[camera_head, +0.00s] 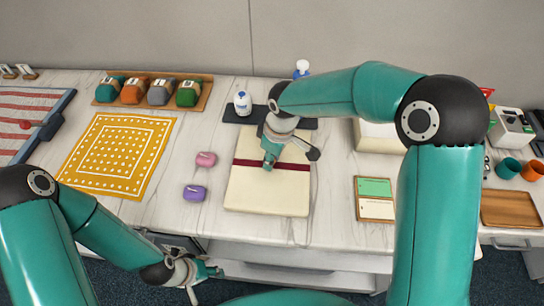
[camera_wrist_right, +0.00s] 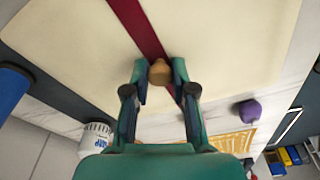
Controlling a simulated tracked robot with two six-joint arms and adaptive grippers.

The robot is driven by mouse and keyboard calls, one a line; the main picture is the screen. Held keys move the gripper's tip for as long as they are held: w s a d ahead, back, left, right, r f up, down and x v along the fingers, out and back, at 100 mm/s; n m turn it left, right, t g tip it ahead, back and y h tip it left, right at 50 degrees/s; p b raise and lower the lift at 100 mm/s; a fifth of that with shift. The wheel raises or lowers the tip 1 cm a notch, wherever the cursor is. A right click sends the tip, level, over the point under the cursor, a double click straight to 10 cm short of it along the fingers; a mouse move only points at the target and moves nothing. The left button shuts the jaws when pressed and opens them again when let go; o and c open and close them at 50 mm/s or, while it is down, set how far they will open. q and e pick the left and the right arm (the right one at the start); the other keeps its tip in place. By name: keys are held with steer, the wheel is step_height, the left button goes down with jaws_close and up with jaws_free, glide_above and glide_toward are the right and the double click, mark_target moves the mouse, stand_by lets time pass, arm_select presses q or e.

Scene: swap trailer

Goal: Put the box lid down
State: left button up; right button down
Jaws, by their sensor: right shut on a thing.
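The box lid (camera_head: 262,190) is a flat cream panel with a dark red stripe, in the middle of the head view over the white table. In the right wrist view the lid (camera_wrist_right: 70,60) fills most of the picture, with its small tan knob (camera_wrist_right: 160,72) between my fingers. My right gripper (camera_head: 270,163) is shut on that knob; the same gripper shows in the right wrist view (camera_wrist_right: 160,80). I cannot tell whether the lid touches the table. My left gripper (camera_head: 208,281) is low at the table's front edge, open and empty.
Pink (camera_head: 206,159) and purple (camera_head: 194,192) small items lie left of the lid. A white bottle (camera_head: 242,104) stands on a dark mat (camera_head: 232,118) behind it. A cream box (camera_head: 375,137) is at right, behind a green-and-white card tray (camera_head: 374,187). A yellow cloth (camera_head: 120,150) lies left.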

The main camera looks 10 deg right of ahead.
mark_target(277, 168)
steer(key=c, duration=1)
jaws_free()
steer(key=shift+o, duration=0.2)
steer(key=shift+r, duration=0.1)
step_height(277, 168, up, 12)
steer(key=s+d, duration=0.1)
steer(key=shift+d, duration=0.15)
steer(key=shift+s, duration=0.1)
